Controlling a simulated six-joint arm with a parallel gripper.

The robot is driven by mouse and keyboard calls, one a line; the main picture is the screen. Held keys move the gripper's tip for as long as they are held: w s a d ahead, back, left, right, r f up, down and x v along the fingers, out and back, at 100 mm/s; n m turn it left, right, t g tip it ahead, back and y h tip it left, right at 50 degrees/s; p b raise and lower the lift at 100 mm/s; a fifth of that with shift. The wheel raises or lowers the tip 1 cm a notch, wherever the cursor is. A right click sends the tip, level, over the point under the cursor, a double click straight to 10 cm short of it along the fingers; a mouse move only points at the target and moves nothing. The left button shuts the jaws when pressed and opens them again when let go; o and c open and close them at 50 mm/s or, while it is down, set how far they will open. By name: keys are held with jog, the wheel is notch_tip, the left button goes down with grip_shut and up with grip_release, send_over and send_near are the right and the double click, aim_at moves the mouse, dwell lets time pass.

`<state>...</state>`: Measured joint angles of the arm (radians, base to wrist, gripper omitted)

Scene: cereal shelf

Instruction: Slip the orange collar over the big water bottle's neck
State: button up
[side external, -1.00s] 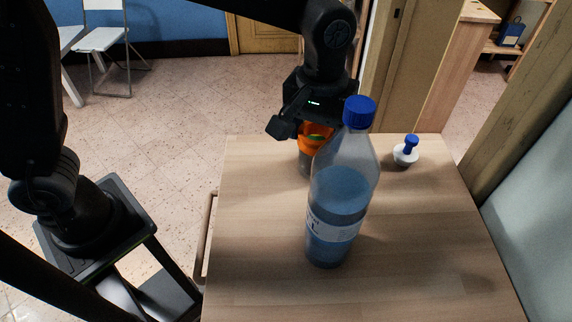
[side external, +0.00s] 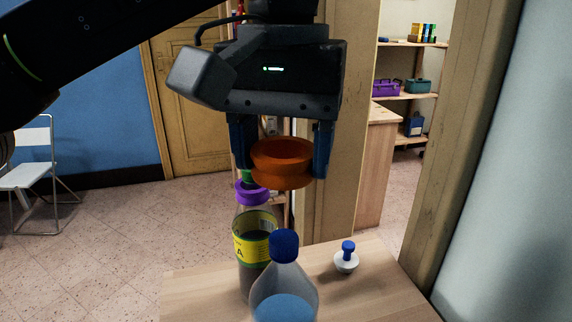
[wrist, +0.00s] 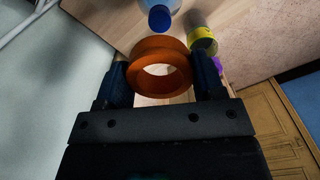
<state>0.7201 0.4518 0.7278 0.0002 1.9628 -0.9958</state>
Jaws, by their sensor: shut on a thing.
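My gripper (side external: 282,160) is shut on the orange collar (side external: 283,176), its two fingers on opposite sides of the ring. The collar is held in the air, above the table. The big water bottle (side external: 285,301) stands upright at the front, with a blue cap (side external: 285,246) and bluish water; its lower part is cut off. The collar is higher than the cap and apart from it. In the wrist view, the collar (wrist: 160,48) shows an open hole, and the bottle's blue cap (wrist: 160,19) lies just beyond its upper rim.
A yellow-labelled bottle (side external: 253,247) with a purple ring (side external: 252,193) at its neck and a green cap stands behind the big bottle. A small white-and-blue object (side external: 346,259) is to the right. The wooden table (side external: 205,295) is bare at left.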

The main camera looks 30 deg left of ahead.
aim_at(284, 238)
jog(key=shift+f, duration=3.15)
jog(key=shift+s+f, duration=0.1)
jog(key=shift+f, duration=3.15)
jog(key=o, duration=1.2)
jog(key=shift+r, duration=0.1)
jog(key=shift+r, duration=6.8)
